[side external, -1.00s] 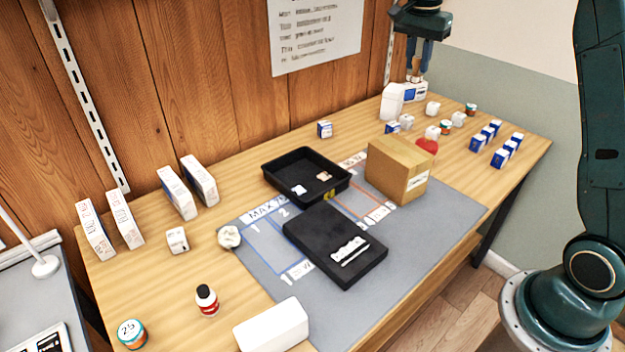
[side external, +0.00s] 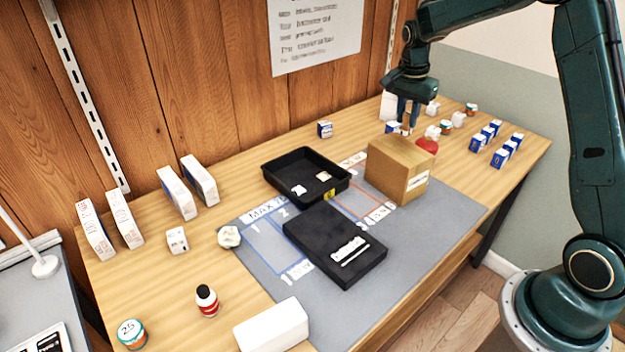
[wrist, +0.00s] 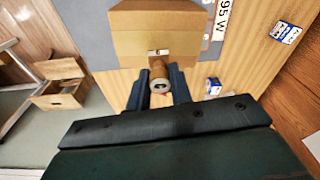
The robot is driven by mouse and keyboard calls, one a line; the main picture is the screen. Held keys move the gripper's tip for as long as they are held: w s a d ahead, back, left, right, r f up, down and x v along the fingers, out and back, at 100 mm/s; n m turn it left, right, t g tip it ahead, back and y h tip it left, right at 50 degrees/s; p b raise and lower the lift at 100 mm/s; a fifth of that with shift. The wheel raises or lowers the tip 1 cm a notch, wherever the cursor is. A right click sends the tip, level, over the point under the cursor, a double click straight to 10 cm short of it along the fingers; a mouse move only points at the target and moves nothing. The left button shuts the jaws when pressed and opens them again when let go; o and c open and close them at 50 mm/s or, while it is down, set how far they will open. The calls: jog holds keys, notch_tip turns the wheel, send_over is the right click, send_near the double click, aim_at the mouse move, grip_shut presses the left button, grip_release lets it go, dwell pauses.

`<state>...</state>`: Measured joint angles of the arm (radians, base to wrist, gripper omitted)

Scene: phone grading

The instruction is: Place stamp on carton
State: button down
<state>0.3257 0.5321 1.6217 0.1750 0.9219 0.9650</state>
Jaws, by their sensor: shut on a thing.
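The brown carton (side external: 394,172) stands closed at the right of the grey mat; it also shows at the top of the wrist view (wrist: 152,35). My gripper (side external: 407,128) is behind the carton's far top edge, fingers pointing down. In the wrist view my gripper (wrist: 160,92) is shut on a small tan cylindrical stamp (wrist: 159,78), gripped between both fingers. The stamp's far end is close to the carton's face; I cannot tell whether they touch. In the side view the stamp is barely visible between the fingertips.
Several small white and blue boxes (side external: 497,155) stand farther right. A black tray (side external: 280,185) and a black scale (side external: 315,240) lie left of the carton. The mat's front is mostly clear.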

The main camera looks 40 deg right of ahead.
aim_at(406, 124)
jog(key=shift+f, duration=2.15)
jog(key=shift+f, duration=0.15)
jog(key=c, duration=1.3)
grip_release()
jog(key=shift+o, duration=0.2)
notch_tip(406, 124, up, 12)
jog(key=a, duration=0.1)
jog(key=shift+a, duration=0.25)
jog(key=shift+s+r, duration=0.2)
